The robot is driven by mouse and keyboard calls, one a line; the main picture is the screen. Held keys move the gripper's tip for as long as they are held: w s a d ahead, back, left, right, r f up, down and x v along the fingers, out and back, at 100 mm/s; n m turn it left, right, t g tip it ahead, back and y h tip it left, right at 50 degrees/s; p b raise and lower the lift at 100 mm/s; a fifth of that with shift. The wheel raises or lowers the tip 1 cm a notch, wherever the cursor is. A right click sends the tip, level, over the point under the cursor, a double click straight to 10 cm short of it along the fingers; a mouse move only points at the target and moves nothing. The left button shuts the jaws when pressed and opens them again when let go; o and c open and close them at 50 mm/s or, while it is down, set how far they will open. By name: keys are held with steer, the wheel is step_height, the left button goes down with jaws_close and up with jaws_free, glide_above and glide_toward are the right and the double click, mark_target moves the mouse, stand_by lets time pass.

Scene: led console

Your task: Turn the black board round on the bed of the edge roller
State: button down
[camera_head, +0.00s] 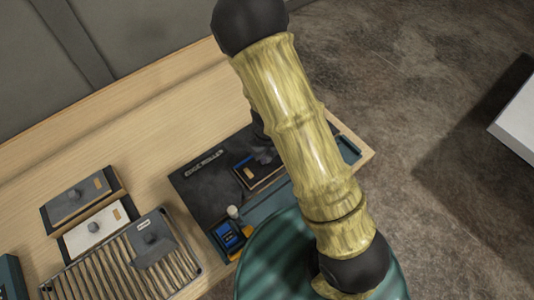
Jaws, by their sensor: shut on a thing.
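The edge roller (190,182) is a dark, flat machine with a lettered label, on the wooden table at the middle of the head view. The black board (248,174) lies on or just over its bed, set at a slant, with a small orange patch on top. I cannot tell whether it touches the bed. My gripper (264,153) is over the board's far right part and shut on it, seemingly by a knob on top. My arm covers much of the gripper and the board's right side, so the fingertips are mostly hidden.
A blue-screened unit (229,236) and a white knob (233,212) sit at the roller's near end. To the left are a grey board (76,203), a white board (92,237) and a slatted rack (95,278) carrying another grey board (152,242). Bare table lies behind the roller.

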steer(key=shift+f, duration=0.35)
stand_by(0.4)
steer(key=c, duration=1.2)
jaws_free()
steer(key=shift+o, duration=0.2)
steer(key=shift+r, duration=0.15)
step_height(320, 180, up, 17)
steer(key=p, duration=0.4)
